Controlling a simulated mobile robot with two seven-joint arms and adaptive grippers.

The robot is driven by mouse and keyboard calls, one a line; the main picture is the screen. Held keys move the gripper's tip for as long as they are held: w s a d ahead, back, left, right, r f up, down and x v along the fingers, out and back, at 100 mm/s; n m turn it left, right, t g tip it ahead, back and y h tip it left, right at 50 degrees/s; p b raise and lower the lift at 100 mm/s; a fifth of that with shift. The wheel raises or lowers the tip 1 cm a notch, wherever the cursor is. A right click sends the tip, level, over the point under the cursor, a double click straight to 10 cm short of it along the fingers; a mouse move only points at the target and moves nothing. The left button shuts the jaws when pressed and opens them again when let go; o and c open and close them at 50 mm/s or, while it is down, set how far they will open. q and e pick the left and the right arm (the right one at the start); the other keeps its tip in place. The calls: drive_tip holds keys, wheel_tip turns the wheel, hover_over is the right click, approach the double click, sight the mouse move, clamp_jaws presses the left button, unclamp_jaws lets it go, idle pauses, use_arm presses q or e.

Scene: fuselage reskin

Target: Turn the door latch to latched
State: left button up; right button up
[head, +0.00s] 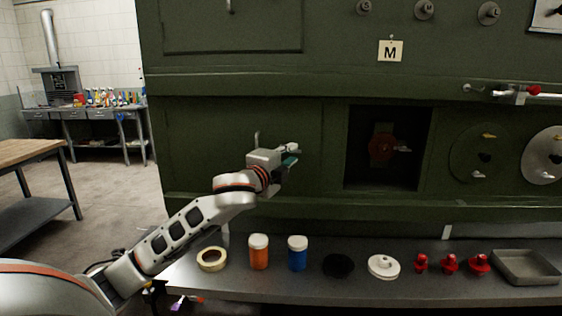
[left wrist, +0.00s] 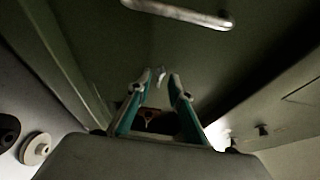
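My left gripper (head: 292,156) is in front of the green door (head: 225,125), near its right side. A small pale latch piece (head: 293,147) shows at its fingertips. In the left wrist view my left gripper (left wrist: 160,78) has its two teal-lined fingers apart, and the pale latch piece (left wrist: 160,73) shows between the tips. I see gaps beside it, but cannot tell whether a finger touches it. The latch's exact angle is too small to read. A pale bar handle (head: 257,138) is on the door to the left, partly behind the gripper. My right gripper is not in view.
Right of the door is a dark open recess (head: 412,170) with a red valve (head: 382,147). A grey shelf (head: 330,285) below carries a tape roll (head: 211,259), an orange jar (head: 258,253), a blue jar (head: 297,255), red knobs (head: 449,264) and a tray (head: 527,268).

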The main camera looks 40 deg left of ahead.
use_arm(q)
drive_tip(key=s+d, duration=0.1)
drive_tip(key=s, duration=1)
drive_tip(key=shift+d, duration=0.35)
